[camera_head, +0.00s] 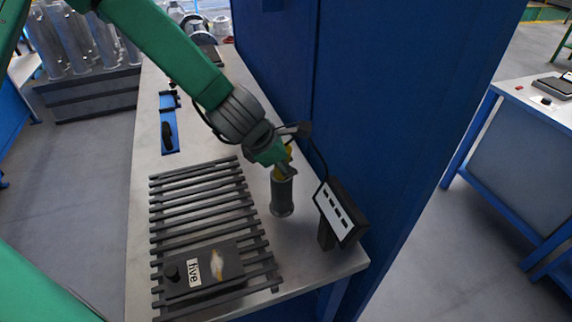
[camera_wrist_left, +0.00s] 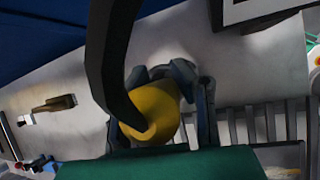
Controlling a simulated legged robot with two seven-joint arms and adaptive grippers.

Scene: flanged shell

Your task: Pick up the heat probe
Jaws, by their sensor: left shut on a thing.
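The heat probe (camera_head: 277,178) shows as a yellow body at the top of a dark grey cylindrical holder (camera_head: 282,198) on the metal table. In the left wrist view the yellow probe (camera_wrist_left: 155,110) sits between the fingers, with a thick black cable curving up from its end. My left gripper (camera_head: 284,170) is shut on the probe, just above the holder. The fingers hide part of the probe, and I cannot tell how much of it is still inside the holder. My right gripper is not in view.
A black display box (camera_head: 341,212) stands right of the holder, with a cable running towards the probe. A slatted dark rack (camera_head: 200,205) lies to the left, bearing a dark labelled box (camera_head: 205,268). A blue wall (camera_head: 400,110) borders the table's right side. A blue tray (camera_head: 169,130) lies farther back.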

